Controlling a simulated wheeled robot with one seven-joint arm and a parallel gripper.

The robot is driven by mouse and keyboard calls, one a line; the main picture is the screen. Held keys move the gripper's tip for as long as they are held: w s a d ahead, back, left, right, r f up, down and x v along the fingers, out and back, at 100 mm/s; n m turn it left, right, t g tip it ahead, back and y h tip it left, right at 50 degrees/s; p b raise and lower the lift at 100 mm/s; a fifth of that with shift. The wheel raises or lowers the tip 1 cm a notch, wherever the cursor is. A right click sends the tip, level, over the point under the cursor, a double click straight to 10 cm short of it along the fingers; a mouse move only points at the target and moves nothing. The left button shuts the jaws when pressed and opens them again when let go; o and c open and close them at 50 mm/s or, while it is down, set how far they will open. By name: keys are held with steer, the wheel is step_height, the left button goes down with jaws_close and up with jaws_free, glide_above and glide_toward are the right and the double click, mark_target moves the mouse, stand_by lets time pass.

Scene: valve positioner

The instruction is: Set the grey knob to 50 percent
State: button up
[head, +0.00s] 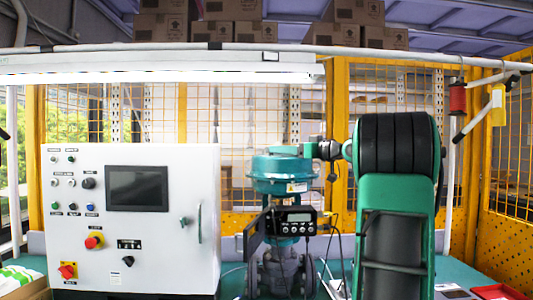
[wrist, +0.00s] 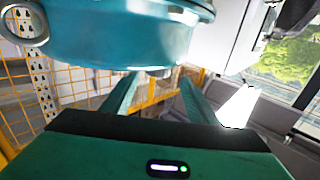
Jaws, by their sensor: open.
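The valve positioner (head: 293,222), a black box with a small lit display, sits on the valve below the teal actuator (head: 283,168). I cannot make out a grey knob with certainty in either view, nor its setting. My gripper (wrist: 159,85) shows in the wrist view with its two green fingers apart and nothing between them. The rounded teal actuator (wrist: 120,35) fills the top of that view, close in front of and above the fingers; whether they touch it I cannot tell.
A white control cabinet (head: 150,238) with a dark screen (head: 137,188), buttons and dark rotary switches stands at the left. My green arm covers the area right of the valve. Yellow mesh fencing (head: 240,105) stands behind. Cables hang beside the positioner. A red-and-white item (head: 497,292) lies at the right.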

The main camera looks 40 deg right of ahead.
steer(key=w, duration=0.7)
steer(key=shift+a, duration=0.3)
steer(key=c, duration=1.1)
steer(key=shift+o, duration=0.2)
steer(key=shift+a+m+h, duration=0.1)
steer(key=shift+m+h, duration=0.2)
steer(key=shift+h, duration=0.2)
